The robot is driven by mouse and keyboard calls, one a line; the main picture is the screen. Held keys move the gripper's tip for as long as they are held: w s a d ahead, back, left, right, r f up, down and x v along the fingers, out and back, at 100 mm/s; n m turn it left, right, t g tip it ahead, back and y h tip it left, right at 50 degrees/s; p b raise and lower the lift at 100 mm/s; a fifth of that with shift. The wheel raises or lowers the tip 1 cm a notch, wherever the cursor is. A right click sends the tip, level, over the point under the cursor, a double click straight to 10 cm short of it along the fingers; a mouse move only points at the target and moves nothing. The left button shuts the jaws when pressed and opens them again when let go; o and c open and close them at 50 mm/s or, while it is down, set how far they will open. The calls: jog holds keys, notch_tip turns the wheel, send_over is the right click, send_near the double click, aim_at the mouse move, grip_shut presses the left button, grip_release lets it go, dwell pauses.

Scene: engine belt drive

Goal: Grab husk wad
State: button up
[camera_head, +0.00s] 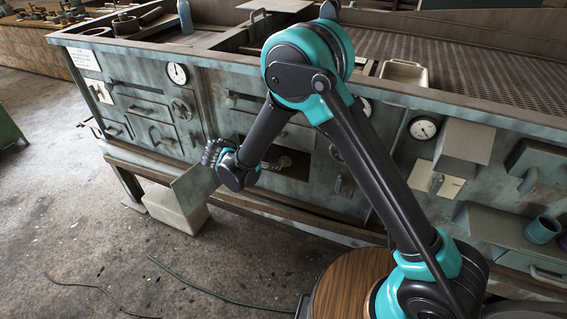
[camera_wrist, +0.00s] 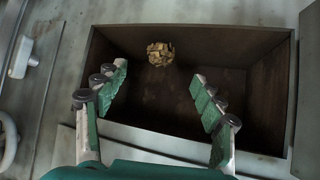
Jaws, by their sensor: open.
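The husk wad (camera_wrist: 160,54) is a small tan, crumpled ball. In the wrist view it lies near the far wall inside a dark open compartment (camera_wrist: 245,120). My gripper (camera_wrist: 158,82) is open, with its two green-padded fingers spread wide and nothing between them. The wad shows beyond the fingertips, roughly midway between them, and I see no contact.
The compartment's walls and pale rim surround my fingers on the sides. A white knob (camera_wrist: 22,58) and a handwheel (camera_wrist: 8,140) stick out at the left in the wrist view.

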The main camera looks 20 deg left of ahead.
aim_at(282, 160)
jog(key=x, duration=0.5)
jog(key=shift+w+d+f, duration=0.15)
jog(key=shift+w+f, duration=0.05)
jog(key=shift+w, duration=0.05)
jog(key=shift+x, duration=2.6)
jog(key=shift+w+r, duration=0.1)
jog(key=shift+w, duration=0.05)
jog(key=shift+c, duration=0.5)
jog(key=c, duration=1.1)
jog(key=shift+o, duration=0.2)
jog(key=shift+r, duration=0.1)
